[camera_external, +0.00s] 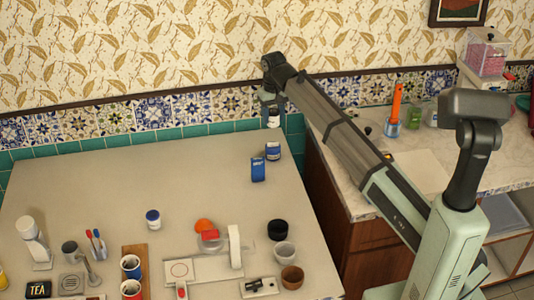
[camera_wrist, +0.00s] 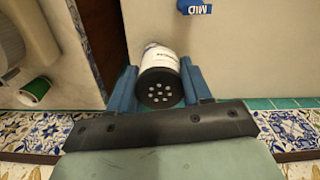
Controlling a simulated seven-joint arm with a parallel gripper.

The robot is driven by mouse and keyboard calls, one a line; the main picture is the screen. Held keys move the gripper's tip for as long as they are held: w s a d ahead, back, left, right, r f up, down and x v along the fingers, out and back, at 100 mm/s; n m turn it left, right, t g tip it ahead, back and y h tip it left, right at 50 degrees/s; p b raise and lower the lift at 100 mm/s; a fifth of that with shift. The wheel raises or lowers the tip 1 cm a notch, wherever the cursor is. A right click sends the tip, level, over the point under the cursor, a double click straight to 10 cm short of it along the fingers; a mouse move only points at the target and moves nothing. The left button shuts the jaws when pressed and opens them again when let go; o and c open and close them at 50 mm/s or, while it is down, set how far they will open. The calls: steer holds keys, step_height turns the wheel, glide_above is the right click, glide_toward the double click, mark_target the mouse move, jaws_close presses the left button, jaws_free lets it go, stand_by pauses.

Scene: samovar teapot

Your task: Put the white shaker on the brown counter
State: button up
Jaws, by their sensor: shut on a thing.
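The white shaker (camera_external: 273,118) is between the fingers of my gripper (camera_external: 272,106). In the wrist view the shaker (camera_wrist: 160,62) shows its black cap with several holes toward the camera, with a blue finger on each side of my gripper (camera_wrist: 160,88). It is held in the air near the back right corner of the beige table, close to the tiled wall. The brown counter (camera_external: 345,170), with brown wooden sides and a pale marbled top, stands to the right of the table. In the wrist view its pale top (camera_wrist: 65,70) is on the left.
The counter holds an orange-handled utensil in a cup (camera_external: 393,125) and a green jar (camera_external: 414,116). A narrow gap separates table and counter. The table's middle back is clear.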

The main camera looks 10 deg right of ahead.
steer(key=w+d+m, duration=0.4)
steer(key=w+d, duration=0.2)
steer(key=d, duration=0.9)
steer(key=w+d+m, duration=0.3)
steer(key=w+d, duration=0.2)
steer(key=d, duration=1)
steer(key=w+d+m, duration=0.4)
steer(key=w+d, duration=0.2)
steer(key=d, duration=0.8)
steer(key=shift+s+f, duration=0.15)
steer(key=shift+f, duration=3.65)
steer(key=shift+s+f, duration=0.15)
steer(key=shift+f, duration=3.6)
steer(key=shift+f, duration=0.1)
steer(key=o, duration=1.1)
step_height(320, 180, up, 12)
